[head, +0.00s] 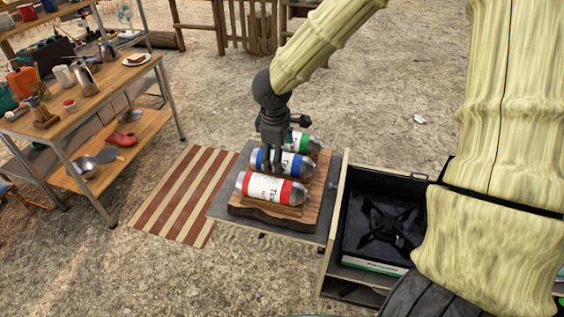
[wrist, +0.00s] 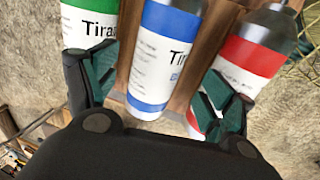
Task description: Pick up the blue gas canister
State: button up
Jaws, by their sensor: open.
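The blue gas canister (head: 292,164) lies on its side on a wooden board (head: 240,209), between the green canister (head: 303,143) and the red canister (head: 268,189). My gripper (head: 275,160) is over the blue canister from above and hides part of it. In the wrist view, the blue canister (wrist: 163,60) lies between the two open fingers of my gripper (wrist: 160,92). One finger is close to the green canister (wrist: 90,38), the other overlaps the red canister (wrist: 248,58). I cannot tell whether the fingers touch any canister.
The board rests on a grey slide-out panel (head: 222,203). A black stove (head: 385,228) stands in a drawer to the right. A striped mat (head: 182,195) lies on the ground at left, near a wooden shelf table (head: 110,95) with kitchenware.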

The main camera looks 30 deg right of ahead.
jog(key=shift+w+d+f+p, duration=0.15)
jog(key=shift+f+p, duration=0.3)
jog(key=shift+f, duration=0.25)
jog(key=shift+w+d+f+p, duration=0.15)
jog(key=shift+f+p, duration=0.3)
jog(key=shift+f, duration=0.2)
jog(key=shift+w+d+f, duration=0.1)
jog(key=shift+f, duration=0.5)
jog(key=shift+w+d+f, duration=0.1)
jog(key=shift+f, duration=0.45)
jog(key=c, duration=1.3)
jog(key=shift+c, duration=0.2)
jog(key=shift+r, duration=0.1)
jog(key=shift+r+b, duration=1)
jog(key=shift+r, duration=3.95)
